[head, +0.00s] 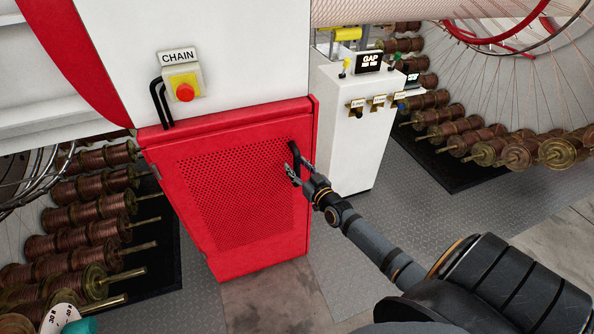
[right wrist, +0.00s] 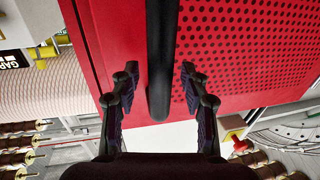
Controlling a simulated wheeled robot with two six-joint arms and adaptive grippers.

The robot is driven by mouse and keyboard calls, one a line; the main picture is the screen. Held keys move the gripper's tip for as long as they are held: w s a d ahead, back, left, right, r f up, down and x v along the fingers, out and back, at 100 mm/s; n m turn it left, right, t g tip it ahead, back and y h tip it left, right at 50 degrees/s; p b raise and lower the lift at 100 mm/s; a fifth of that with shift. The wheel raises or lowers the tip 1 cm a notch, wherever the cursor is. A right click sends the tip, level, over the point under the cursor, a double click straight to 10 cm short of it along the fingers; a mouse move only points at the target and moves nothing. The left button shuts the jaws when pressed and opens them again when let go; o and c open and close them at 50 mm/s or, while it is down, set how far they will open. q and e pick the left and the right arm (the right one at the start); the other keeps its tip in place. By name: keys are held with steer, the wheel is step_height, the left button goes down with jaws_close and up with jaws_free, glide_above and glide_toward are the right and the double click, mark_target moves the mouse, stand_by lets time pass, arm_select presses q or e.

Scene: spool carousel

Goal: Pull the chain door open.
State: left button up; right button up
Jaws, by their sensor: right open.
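The chain door is a red panel (head: 235,195) with a perforated middle, below the CHAIN sign (head: 178,57). It looks shut in the head view. Its black bar handle (head: 293,153) stands near the door's right edge. My right gripper (head: 291,172) is at the handle, its arm coming in from the lower right. In the right wrist view the black handle (right wrist: 160,60) runs between the two open fingers (right wrist: 158,88), with a gap on each side. The perforated red door (right wrist: 250,50) lies behind it. My left gripper is not in view.
A red push button (head: 184,92) on a yellow plate sits above the door. A white control cabinet (head: 335,125) with a GAP display stands right of the door. Copper spools (head: 105,205) stand at left, others (head: 470,140) at right. Grey floor plate (head: 340,235) lies clear in front.

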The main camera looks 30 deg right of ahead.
steer(key=shift+w, duration=0.25)
steer(key=shift+c, duration=0.3)
jaws_close()
